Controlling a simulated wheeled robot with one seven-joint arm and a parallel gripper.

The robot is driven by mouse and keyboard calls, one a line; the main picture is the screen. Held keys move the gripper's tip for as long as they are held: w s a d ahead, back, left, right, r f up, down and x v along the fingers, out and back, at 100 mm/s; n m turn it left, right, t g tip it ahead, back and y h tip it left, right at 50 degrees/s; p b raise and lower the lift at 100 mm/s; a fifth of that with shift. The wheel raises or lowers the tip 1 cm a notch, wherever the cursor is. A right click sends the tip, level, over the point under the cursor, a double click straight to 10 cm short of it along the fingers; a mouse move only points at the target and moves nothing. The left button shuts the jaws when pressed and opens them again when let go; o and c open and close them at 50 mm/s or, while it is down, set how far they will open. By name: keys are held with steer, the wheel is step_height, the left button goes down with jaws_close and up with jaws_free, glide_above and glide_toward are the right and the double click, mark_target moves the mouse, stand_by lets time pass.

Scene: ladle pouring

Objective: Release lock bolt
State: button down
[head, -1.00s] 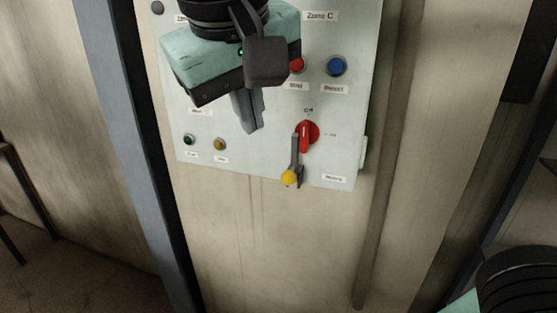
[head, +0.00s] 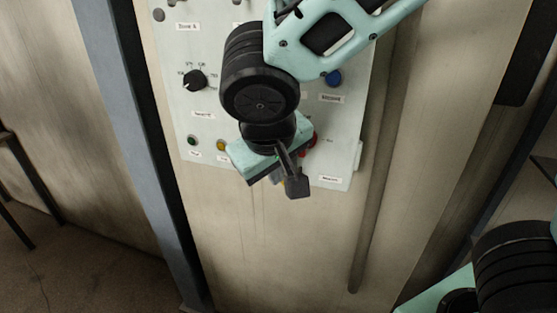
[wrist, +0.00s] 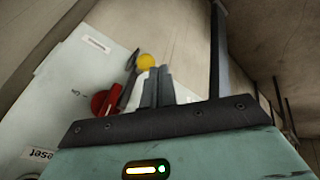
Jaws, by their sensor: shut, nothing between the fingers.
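A dark lever (wrist: 127,85) with a yellow ball knob (wrist: 146,61) is beside a red rotary switch (wrist: 103,103) on the pale control panel (wrist: 60,85). In the head view my gripper hides most of the lever, and part of the red switch (head: 314,139) shows behind it. My gripper (wrist: 157,72) is shut and empty. In the wrist view its fingertips appear just right of the lever and slightly below the yellow ball. I cannot tell whether they touch it.
A black selector dial (head: 195,80), a blue button (head: 333,77), a green button (head: 191,140) and a yellow button (head: 221,145) are on the panel. A vertical pipe (head: 372,210) runs to its right. The wall below the panel is clear.

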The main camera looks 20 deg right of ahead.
steer(key=shift+d+f, duration=0.25)
steer(key=shift+d, duration=0.05)
step_height(320, 180, down, 6)
steer(key=b, duration=0.8)
steer(key=shift+f, duration=0.25)
steer(key=b+v, duration=0.4)
steer(key=v, duration=1.3)
steer(key=shift+r, duration=0.3)
steer(key=shift+s+a, duration=0.1)
